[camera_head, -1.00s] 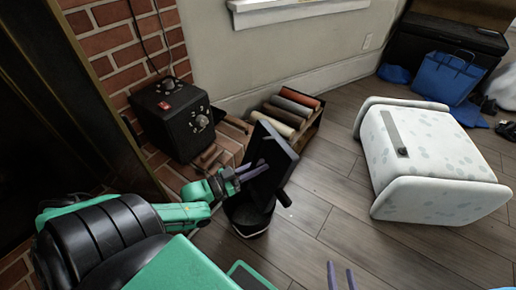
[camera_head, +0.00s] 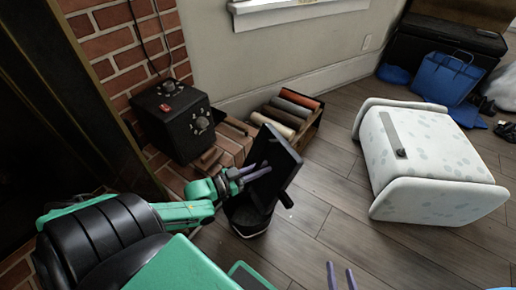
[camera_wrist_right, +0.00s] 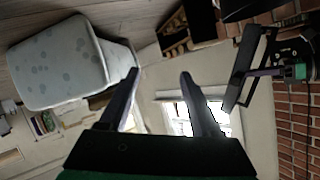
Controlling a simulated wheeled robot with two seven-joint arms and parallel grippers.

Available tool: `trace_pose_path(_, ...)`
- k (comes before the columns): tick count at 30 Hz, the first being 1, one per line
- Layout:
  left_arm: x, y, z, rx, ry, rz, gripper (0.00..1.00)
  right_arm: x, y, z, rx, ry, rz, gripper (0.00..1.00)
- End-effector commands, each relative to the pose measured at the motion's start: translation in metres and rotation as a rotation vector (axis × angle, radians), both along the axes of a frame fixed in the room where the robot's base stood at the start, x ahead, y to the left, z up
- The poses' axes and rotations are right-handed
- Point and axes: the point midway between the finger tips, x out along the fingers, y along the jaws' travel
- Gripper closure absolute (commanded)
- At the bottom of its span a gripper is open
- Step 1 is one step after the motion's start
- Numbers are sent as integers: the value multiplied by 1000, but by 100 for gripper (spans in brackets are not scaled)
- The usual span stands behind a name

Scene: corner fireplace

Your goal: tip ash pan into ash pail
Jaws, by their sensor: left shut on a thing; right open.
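The black ash pan (camera_head: 273,172) is tilted steeply on edge above the dark ash pail (camera_head: 247,217), which stands on the floor by the hearth. My left gripper (camera_head: 258,173) is shut on the pan and holds it from its left side. The pan hides much of the pail's mouth, and I see no ash. In the right wrist view the pan (camera_wrist_right: 245,65) shows at the right. My right gripper (camera_wrist_right: 160,78) is open and empty, its fingers wide apart; its fingertips also show at the bottom of the head view (camera_head: 341,277).
A black box with knobs (camera_head: 181,120) stands on the brick hearth behind my left gripper. A wooden crate of rolled logs (camera_head: 290,115) is behind the pan. A white spotted pouf (camera_head: 425,160) stands at the right. The wooden floor between pail and pouf is clear.

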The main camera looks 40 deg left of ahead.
Motion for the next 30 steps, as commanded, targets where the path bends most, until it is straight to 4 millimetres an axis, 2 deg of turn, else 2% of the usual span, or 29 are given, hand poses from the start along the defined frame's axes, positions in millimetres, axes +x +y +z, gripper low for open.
trace_pose_path(1, 9, -3, 15, 19, 40, 0, 100, 3, -1, 27, -8, 2, 9, 36)
trace_pose_path(4, 23, -9, 8, 70, 157, 1, 100, 2, -1, 49, -27, 27, 25, 36)
trace_pose_path(7, 30, -12, -1, 107, 236, 4, 100, 2, -1, 57, -40, 43, 36, 36)
trace_pose_path(15, 50, -21, -21, 199, 436, 4, 100, 1, -1, 59, -47, 54, 42, 36)
trace_pose_path(20, 67, -28, -40, 282, 618, 4, 100, 1, -1, 46, -40, 45, 36, 36)
trace_pose_path(24, 74, -32, -63, 356, 785, 4, 100, 1, 1, 23, -20, 27, 23, 36)
trace_pose_path(30, 79, -34, -86, 438, 970, 4, 100, 1, 1, -6, 5, -6, -3, 36)
